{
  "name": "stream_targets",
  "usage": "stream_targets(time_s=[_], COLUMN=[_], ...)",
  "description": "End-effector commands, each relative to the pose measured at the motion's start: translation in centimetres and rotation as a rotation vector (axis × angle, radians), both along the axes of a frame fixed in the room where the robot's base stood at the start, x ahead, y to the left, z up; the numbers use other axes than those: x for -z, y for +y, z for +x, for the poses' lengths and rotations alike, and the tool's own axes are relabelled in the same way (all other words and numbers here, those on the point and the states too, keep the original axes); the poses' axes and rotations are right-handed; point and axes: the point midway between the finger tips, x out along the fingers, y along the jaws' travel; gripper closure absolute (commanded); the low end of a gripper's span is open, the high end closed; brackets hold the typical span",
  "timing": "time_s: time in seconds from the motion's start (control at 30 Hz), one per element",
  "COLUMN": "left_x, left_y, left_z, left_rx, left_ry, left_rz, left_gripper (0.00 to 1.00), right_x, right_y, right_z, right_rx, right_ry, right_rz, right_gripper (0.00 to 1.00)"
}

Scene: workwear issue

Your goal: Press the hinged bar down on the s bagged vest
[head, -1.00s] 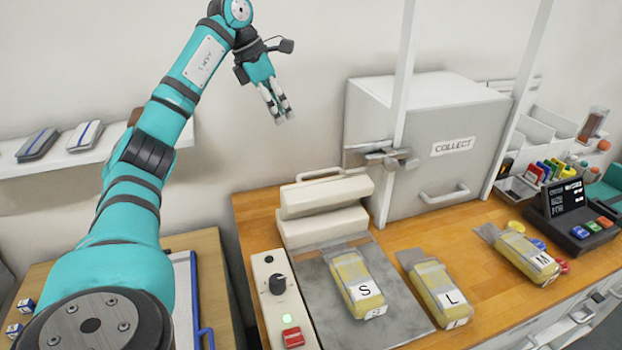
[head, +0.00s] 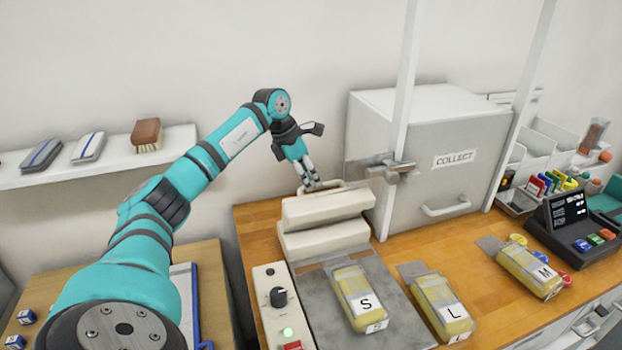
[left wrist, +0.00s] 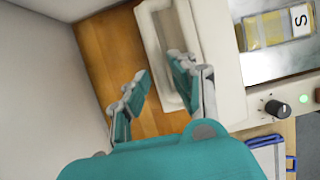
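The cream hinged bar (head: 326,208) is raised above its cream base (head: 325,240), and a loop handle (head: 350,184) stands at its back. The S bagged vest (head: 357,290) lies on the grey plate in front, its clear bag end toward the base. My left gripper (head: 309,186) is at the left end of the handle. In the left wrist view its fingers (left wrist: 158,66) are apart, with the handle's outer strip (left wrist: 148,40) appearing between the tips; I cannot tell whether they touch. The bar (left wrist: 217,60) and vest (left wrist: 262,30) show there too. My right gripper is out of view.
The L bagged vest (head: 440,303) and M bagged vest (head: 527,271) lie to the right. The COLLECT box (head: 405,150) and a white post (head: 402,90) stand behind, close to the bar's right end. A control panel (head: 272,310) with knob and green light is left of the plate.

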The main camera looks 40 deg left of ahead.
Motion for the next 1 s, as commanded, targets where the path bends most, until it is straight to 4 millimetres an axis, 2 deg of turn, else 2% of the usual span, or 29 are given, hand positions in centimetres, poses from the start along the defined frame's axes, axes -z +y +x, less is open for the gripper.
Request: stream_targets(time_s=[0.2, 0.43, 0.47, 0.63, 1.0], left_x=[1.27, 1.35, 1.35, 1.33, 1.29], left_y=[-0.29, -0.29, -0.29, -0.29, -0.28], left_z=[0.44, 0.47, 0.47, 0.46, 0.46], left_rx=[0.001, 0.000, 0.000, 0.000, 0.000], left_ry=[0.000, 0.000, 0.000, 0.000, 0.000], left_rz=[0.000, 0.001, 0.000, 0.000, 0.001], left_gripper=[0.75, 0.75, 0.77, 0.99, 1.00], right_x=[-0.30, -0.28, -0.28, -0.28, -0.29], right_y=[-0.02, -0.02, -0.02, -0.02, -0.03], right_z=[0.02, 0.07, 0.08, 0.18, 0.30], right_rx=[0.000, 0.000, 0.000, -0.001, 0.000], right_ry=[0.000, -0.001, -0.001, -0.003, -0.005], right_rz=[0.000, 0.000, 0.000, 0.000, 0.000], right_gripper=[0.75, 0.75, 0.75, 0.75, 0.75])
